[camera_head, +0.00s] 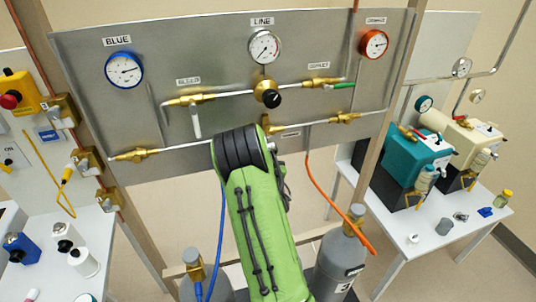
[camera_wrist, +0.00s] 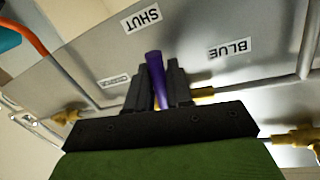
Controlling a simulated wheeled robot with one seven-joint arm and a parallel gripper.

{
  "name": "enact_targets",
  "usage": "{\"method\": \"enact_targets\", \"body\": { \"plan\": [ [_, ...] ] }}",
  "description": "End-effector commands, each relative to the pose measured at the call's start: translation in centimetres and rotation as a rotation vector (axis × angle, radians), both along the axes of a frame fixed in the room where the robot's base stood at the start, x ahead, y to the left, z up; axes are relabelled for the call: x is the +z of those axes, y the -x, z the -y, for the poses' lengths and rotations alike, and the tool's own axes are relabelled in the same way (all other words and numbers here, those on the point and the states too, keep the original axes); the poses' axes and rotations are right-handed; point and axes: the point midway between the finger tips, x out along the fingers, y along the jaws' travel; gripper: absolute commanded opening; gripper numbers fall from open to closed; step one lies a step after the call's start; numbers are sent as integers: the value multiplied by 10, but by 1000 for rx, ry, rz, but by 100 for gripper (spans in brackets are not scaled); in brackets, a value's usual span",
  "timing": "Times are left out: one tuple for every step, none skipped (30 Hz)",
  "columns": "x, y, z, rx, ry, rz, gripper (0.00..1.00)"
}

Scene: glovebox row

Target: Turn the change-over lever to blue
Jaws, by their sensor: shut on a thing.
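The change-over lever (camera_wrist: 155,68) is a purple handle in the wrist view. It stands between the two black fingers of my gripper (camera_wrist: 159,88), which is shut on it. Its free end points roughly toward the upside-down SHUT label (camera_wrist: 141,18). The upside-down BLUE label (camera_wrist: 230,50) lies to its right, and a small label on the left (camera_wrist: 115,81) is too blurred to read. Brass of the valve shows behind the fingers. In the head view my green arm hides the lever and my gripper.
The panel (camera_head: 215,65) carries a blue gauge (camera_head: 124,70), a line gauge (camera_head: 264,47), an orange gauge (camera_head: 374,43) and a black knob (camera_head: 271,98). Brass fittings and pipes surround the lever. An orange hose (camera_head: 325,192) hangs right of my arm, a blue hose (camera_head: 219,245) left. Cylinders (camera_head: 341,262) stand below.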

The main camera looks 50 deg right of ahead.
Motion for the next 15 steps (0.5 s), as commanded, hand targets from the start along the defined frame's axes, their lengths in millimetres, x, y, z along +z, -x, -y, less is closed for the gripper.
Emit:
{"method": "enact_targets", "body": {
  "plan": [
    [2, -1, -2, 0, -33, 23, 0],
    [2, -2, -3, 0, -56, 37, 0],
    [2, -3, -5, 0, -88, 55, 0],
    [3, -4, -6, 1, -114, 69, 0],
    [3, -4, -7, 0, -138, 82, 0],
    [3, -5, -9, 0, -171, 101, 0],
    [4, -6, -10, 1, -194, 114, 0],
    [4, -7, -12, 2, -219, 127, 0],
    [5, -7, -13, 2, -249, 145, 0],
    [6, -8, -14, 2, -273, 157, 0],
    [7, -8, -15, 2, -295, 171, 0],
    [7, -9, -16, 1, -326, 186, 0],
    [8, -9, -17, 2, -345, 199, 0],
    [9, -10, -18, 2, -368, 210, 0],
    [10, -11, -19, 2, -394, 224, 0]
  ]
}}
